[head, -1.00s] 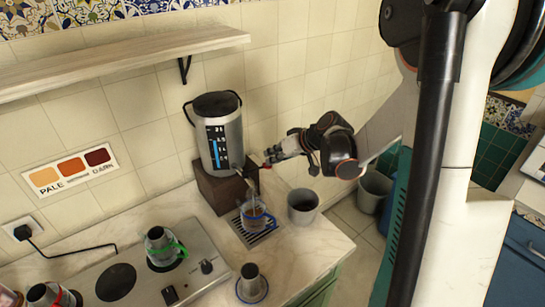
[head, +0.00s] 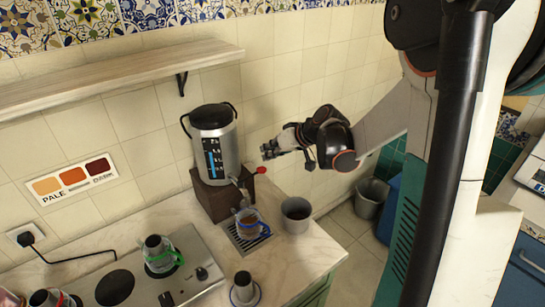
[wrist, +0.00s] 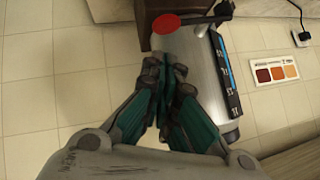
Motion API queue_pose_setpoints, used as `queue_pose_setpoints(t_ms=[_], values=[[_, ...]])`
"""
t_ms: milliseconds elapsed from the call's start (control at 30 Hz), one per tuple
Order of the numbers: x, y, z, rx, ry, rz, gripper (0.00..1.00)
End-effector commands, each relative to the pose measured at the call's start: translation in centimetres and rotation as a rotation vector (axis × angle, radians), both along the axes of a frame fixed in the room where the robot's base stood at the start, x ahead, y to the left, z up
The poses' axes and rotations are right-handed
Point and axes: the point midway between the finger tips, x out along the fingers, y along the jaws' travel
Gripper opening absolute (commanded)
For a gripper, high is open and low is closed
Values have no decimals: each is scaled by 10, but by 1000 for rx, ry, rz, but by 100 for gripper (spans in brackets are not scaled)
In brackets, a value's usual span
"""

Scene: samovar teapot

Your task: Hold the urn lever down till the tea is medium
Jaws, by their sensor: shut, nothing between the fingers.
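The steel urn (head: 214,148) stands on a dark wooden block (head: 213,198) against the tiled wall. Its lever has a red knob (head: 261,170), uncovered to the right of the tap. A glass mug (head: 248,222) with amber-brown tea sits under the tap. I cannot tell whether tea is flowing. My gripper (head: 268,151) is shut and empty, above the red knob and apart from it. In the wrist view, the fingertips (wrist: 168,68) are together in front of the urn (wrist: 196,70), with the red knob (wrist: 166,23) beyond them.
The mug is on a drip tray (head: 234,243), with a grey bin-like pot (head: 297,215) to its right. A colour card (head: 74,181) hangs on the wall. A hob (head: 165,278) with pots is at the left, and a shelf (head: 110,75) is above.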

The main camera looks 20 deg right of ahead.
Motion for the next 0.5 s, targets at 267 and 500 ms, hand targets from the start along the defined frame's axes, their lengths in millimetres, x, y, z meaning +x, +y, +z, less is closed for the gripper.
queue_pose_setpoints(t_ms=[267,500], values=[[-44,-18,42,-1,1,-6,0],[-62,-25,61,0,1,-4,0]])
